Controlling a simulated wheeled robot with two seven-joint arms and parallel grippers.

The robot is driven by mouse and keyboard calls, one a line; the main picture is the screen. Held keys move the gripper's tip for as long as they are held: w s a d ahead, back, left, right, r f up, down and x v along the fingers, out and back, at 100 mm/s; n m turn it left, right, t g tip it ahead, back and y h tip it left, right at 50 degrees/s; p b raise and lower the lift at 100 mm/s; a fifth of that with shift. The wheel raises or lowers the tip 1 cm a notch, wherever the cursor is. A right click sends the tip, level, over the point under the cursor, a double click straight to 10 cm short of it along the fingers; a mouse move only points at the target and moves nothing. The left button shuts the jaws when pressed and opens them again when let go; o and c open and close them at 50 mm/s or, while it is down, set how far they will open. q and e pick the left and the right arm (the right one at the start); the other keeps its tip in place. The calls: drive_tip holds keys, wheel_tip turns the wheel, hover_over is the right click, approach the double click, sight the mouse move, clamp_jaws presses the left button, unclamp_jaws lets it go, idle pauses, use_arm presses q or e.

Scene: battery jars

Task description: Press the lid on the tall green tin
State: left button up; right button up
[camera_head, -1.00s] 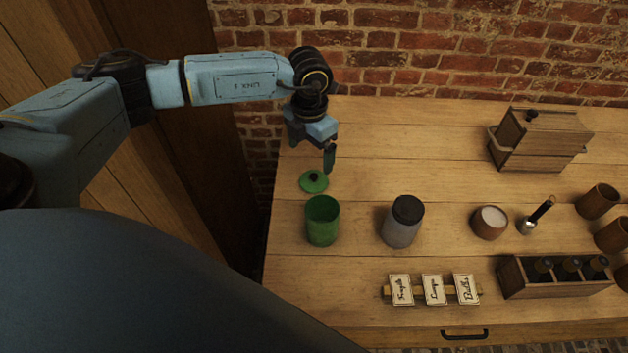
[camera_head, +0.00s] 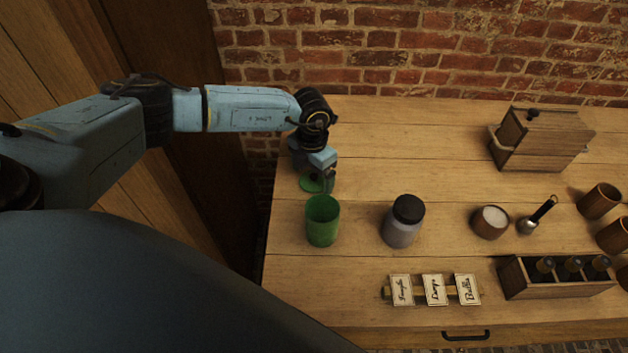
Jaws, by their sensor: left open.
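The tall green tin (camera_head: 322,222) stands upright and open-topped near the left end of the table. Its green lid (camera_head: 312,184) lies on the table just behind the tin, partly hidden by my left gripper. My left gripper (camera_head: 325,181) is open and low over the lid, with a finger in front of the lid's right side. Whether the fingers touch the lid's knob cannot be seen. My right gripper is not in view.
A grey jar with a dark lid (camera_head: 402,222) stands right of the tin. Farther right are a bowl of white stuff (camera_head: 490,222), a scoop (camera_head: 536,215), wooden cups (camera_head: 598,201), a bottle rack (camera_head: 555,282) and a wooden box (camera_head: 540,140). Label cards (camera_head: 434,290) lie in front.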

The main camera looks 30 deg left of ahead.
sight(312, 176)
use_arm(q)
drive_tip(key=shift+f, duration=0.5)
drive_tip(key=c, duration=1)
wheel_tip(312, 176, up, 10)
drive_tip(key=shift+r+p, duration=0.1)
drive_tip(key=shift+p, duration=0.2)
drive_tip(key=shift+c, duration=0.2)
